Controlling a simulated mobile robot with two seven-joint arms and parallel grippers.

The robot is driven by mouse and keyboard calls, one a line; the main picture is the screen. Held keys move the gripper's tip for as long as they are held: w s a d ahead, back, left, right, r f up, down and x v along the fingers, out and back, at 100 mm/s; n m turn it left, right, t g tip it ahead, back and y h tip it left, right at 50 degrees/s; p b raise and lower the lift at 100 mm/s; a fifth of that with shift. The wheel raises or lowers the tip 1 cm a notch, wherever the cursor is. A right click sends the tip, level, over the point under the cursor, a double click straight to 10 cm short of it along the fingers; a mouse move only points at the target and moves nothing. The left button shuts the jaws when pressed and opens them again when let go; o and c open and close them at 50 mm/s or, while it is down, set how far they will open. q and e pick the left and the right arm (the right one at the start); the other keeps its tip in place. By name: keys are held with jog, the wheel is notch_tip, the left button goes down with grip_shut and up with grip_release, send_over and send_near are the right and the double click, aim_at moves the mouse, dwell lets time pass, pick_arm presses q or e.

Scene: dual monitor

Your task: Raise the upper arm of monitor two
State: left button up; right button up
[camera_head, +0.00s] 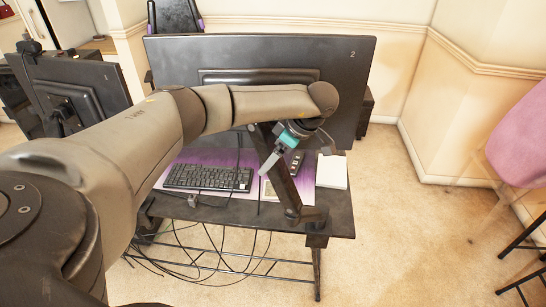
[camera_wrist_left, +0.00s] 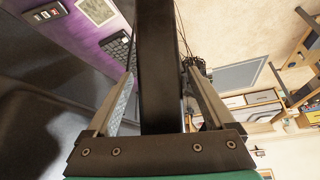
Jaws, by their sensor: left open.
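Monitor two (camera_head: 340,75) shows its dark back, marked with a "2", at the top middle of the head view. Its dark arm (camera_head: 283,190) slopes from behind the screen down to the clamp at the desk's near edge. My left gripper (camera_head: 266,168) is at this arm, reaching down from above, and is partly hidden by my own wrist. In the left wrist view, a dark bar (camera_wrist_left: 158,60), which looks like the monitor's arm, runs between the two open fingers of my left gripper (camera_wrist_left: 160,82). I cannot tell whether either finger touches it. My right gripper is out of view.
The desk (camera_head: 335,223) holds a keyboard (camera_head: 208,177), a purple mat and a white pad (camera_head: 331,171). Another monitor (camera_head: 80,95) stands at the left. Cables hang under the desk. A pink chair (camera_head: 520,140) is at the right, with clear floor between.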

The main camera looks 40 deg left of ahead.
pick_arm(q)
jog(key=v, duration=1.5)
jog(key=shift+p, duration=0.3)
jog(key=shift+d, duration=0.15)
